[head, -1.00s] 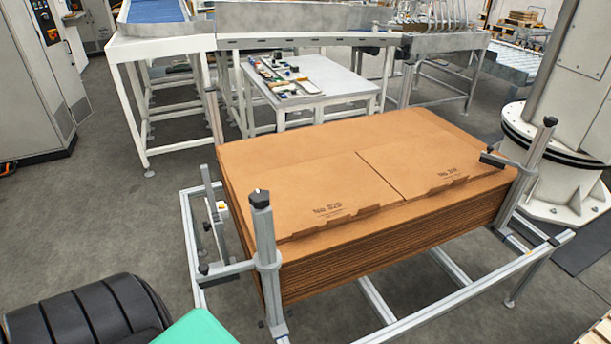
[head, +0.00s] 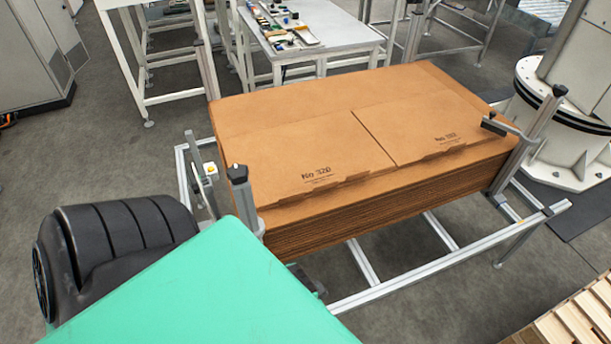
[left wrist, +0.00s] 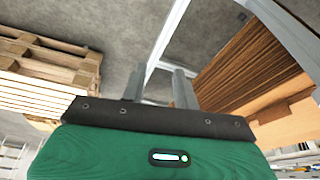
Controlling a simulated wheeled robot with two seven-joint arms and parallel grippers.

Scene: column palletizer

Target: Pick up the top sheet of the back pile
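A stack of flat brown cardboard sheets (head: 350,110) lies on a metal frame. On its top, two printed sheets lie side by side, a left one (head: 290,160) and a right one (head: 425,125); I cannot tell which belongs to the back pile. The stack's layered edges (left wrist: 245,65) show at the right of the left wrist view. My left gripper (left wrist: 158,88) shows there as two grey fingers spread apart with nothing between them, apart from the stack. In the head view, my green arm part covers the stack's near left corner. My right gripper is not in view.
Metal posts with clamps stand at the stack's left (head: 240,190) and right (head: 530,140) corners. Frame rails (head: 430,268) run in front. A wooden pallet (head: 575,322) is at bottom right; pallets (left wrist: 50,62) also show in the left wrist view. A white table (head: 320,55) stands behind.

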